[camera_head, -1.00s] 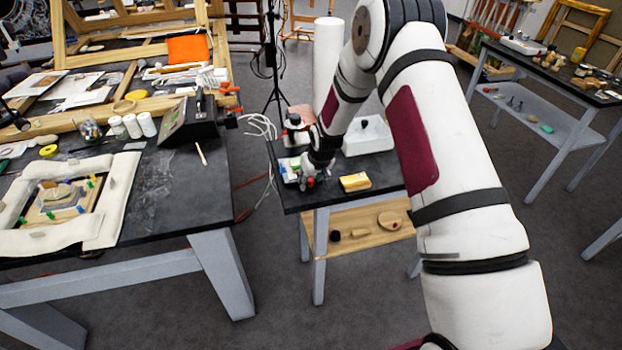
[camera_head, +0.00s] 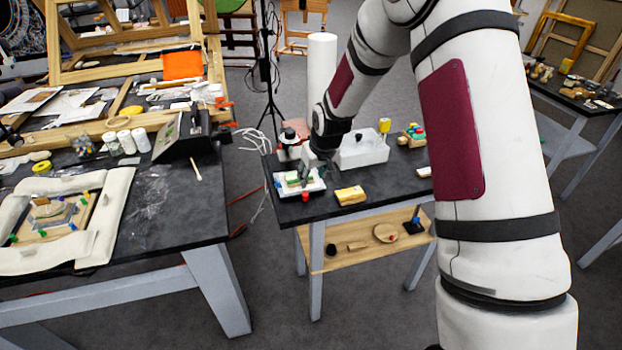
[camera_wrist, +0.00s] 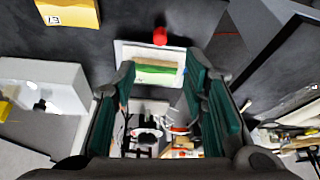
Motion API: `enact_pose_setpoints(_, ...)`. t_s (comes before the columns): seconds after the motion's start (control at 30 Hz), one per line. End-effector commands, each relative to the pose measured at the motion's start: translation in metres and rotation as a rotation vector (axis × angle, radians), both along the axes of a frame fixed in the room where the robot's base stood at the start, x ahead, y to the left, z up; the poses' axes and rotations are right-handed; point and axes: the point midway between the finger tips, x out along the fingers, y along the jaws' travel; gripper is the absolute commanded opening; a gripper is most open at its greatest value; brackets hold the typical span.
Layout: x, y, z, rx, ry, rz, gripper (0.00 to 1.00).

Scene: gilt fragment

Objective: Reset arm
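My gripper (camera_head: 316,166) hangs over the left part of the small black side table (camera_head: 385,196), above a white tray. It also shows in the wrist view (camera_wrist: 172,78), where its two green-padded fingers stand apart with nothing held between them. The white tray (camera_head: 318,186) holds a green and pale block (camera_head: 292,178); the block also shows in the wrist view (camera_wrist: 158,68), beyond the fingertips. The fingers look apart from the tray, but the exact height is hard to tell.
A yellow block (camera_head: 350,195), a small red item (camera_head: 306,197) and a white open box (camera_head: 362,152) are on the side table. A white cylinder (camera_head: 321,70) stands behind. The large workbench (camera_head: 180,225) at left carries a framed piece (camera_head: 117,215) and a black device (camera_head: 190,135).

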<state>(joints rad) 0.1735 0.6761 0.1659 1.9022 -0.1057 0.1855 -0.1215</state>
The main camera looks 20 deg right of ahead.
Motion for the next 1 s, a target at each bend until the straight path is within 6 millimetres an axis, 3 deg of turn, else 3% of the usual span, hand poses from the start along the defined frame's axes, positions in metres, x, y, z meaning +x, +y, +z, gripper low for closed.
enact_pose_setpoints(0.4, 0.000, 0.000, 0.001, 0.000, 0.000, 0.000, 0.40)
enact_pose_setpoints(0.53, -0.003, 0.000, 0.011, -0.005, -0.003, 0.000, 0.40)
enact_pose_setpoints(0.67, -0.014, -0.001, 0.049, -0.021, -0.013, -0.005, 0.40)
enact_pose_setpoints(0.77, -0.032, -0.001, 0.089, -0.037, -0.021, -0.012, 0.40)
enact_pose_setpoints(1.0, -0.091, 0.000, 0.173, -0.063, -0.038, -0.045, 0.40)
